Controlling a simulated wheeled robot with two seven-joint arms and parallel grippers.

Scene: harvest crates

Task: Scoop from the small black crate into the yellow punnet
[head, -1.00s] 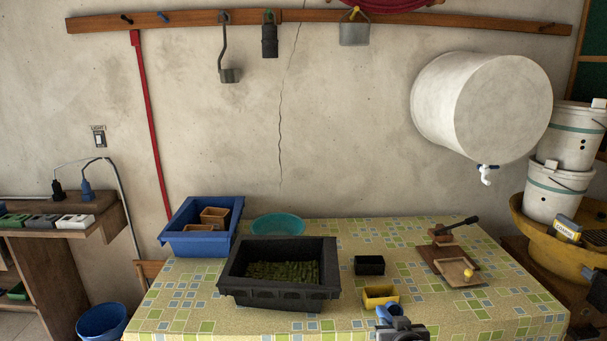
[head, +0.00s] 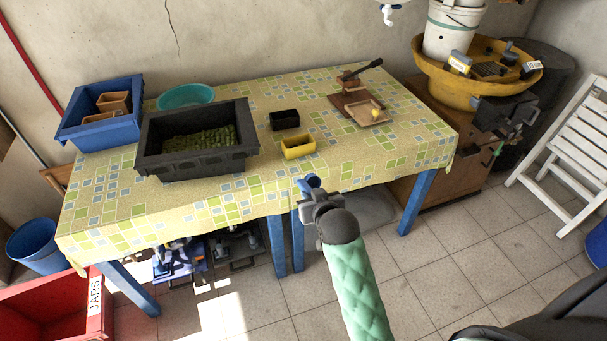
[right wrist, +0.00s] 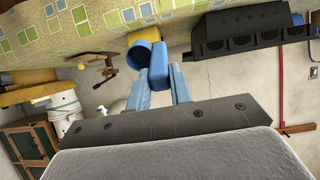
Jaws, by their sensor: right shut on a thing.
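A black crate (head: 160,166) holding a layer of green pieces stands on the left half of the table. The yellow punnet (head: 299,153) stands to its right, near the front edge; its inside looks empty. A smaller black punnet (head: 285,121) stands just behind the yellow one; its inside is too dark to read. My right gripper (head: 311,189) is in front of the table's front edge, nearer me than the yellow punnet. It is shut on a blue scoop (right wrist: 148,56), whose handle is between the fingers (right wrist: 160,88) in the right wrist view. My left gripper is not in view.
A blue crate (head: 74,140) with brown boxes and a teal bowl (head: 186,96) stand at the table's back left. The cloth at front left is clear.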

